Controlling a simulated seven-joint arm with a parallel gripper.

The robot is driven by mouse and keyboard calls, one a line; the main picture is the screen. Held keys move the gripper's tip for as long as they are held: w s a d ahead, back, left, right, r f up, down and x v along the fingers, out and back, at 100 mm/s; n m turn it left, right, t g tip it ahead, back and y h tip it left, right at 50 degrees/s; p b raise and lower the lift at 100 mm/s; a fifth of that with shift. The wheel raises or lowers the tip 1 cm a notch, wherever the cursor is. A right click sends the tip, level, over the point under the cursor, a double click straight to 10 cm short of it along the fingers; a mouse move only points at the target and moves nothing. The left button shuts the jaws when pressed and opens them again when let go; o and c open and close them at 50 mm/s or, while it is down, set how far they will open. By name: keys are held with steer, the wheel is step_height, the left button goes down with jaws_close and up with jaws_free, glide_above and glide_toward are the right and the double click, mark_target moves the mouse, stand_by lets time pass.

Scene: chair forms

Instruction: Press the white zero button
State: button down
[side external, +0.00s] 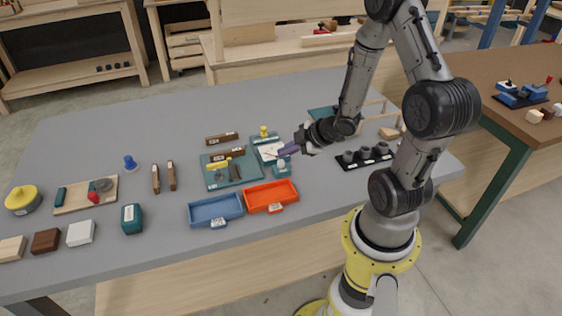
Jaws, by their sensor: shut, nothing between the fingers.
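A larger teal box with a white face (131,217) stands at the left front of the table. I cannot make out which pale patch is the white zero button; it is too small to tell. I cannot tell whether the fingers touch anything.
A blue tray (214,212) and an orange tray (270,197) lie in front of the gripper. A teal tray of tools (231,173) is left of it, a black holder with several grey cups (366,158) right of it. The table's back left (130,125) is clear.

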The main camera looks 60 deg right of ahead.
steer(key=shift+r, duration=2.45)
